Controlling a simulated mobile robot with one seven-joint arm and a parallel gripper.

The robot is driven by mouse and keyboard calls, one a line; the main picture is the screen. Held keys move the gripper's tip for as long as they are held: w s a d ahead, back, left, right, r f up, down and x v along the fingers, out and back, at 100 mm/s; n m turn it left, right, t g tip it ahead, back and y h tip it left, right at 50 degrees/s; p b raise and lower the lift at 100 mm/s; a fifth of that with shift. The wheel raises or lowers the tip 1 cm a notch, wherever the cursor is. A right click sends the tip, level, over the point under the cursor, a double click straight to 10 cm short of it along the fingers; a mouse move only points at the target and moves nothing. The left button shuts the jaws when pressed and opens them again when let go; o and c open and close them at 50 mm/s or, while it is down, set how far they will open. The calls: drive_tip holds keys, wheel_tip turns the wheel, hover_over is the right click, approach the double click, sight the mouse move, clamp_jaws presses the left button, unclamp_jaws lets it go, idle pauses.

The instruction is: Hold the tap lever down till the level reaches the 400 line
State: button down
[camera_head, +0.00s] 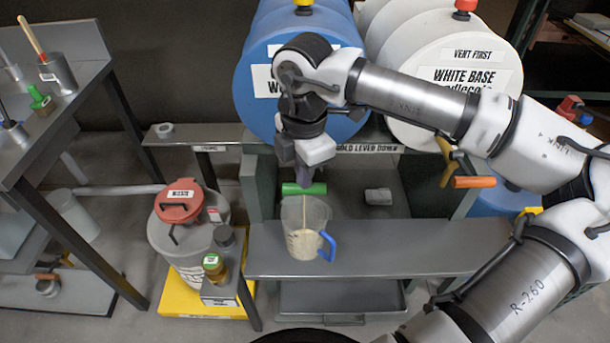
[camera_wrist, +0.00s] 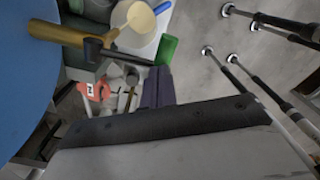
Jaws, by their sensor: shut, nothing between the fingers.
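My gripper (camera_head: 302,177) is shut and empty, pointing down at the green tap lever (camera_head: 312,188) under the blue drum. In the wrist view my fingertips (camera_wrist: 157,78) meet the green lever (camera_wrist: 167,50) and seem to touch it. The brass tap (camera_wrist: 55,32) lies beside it. A thin cream stream falls into the clear jug (camera_head: 292,212), which stands upright on the grey shelf with its blue handle to the right. Cream liquid (camera_head: 303,246) fills the lower part of the jug. The graduation marks are too small to read, so I cannot tell the level against the 400 line.
A white drum (camera_head: 440,55) with an orange-levered tap (camera_head: 473,182) stands to the right of the blue drum (camera_head: 245,88). A grey waste bin with a red lid (camera_head: 178,203) and a small amber jar (camera_head: 214,268) are on the left. The grey shelf (camera_head: 400,245) is clear right of the jug.

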drive_tip(key=shift+f+b, duration=1.1)
drive_tip(key=shift+f, duration=0.1)
drive_tip(key=shift+r, duration=0.2)
idle(5.2)
drive_tip(key=shift+r+p, duration=0.65)
drive_tip(key=shift+r, duration=1)
drive_tip(key=shift+r+p, duration=1.2)
drive_tip(key=shift+r, duration=1.35)
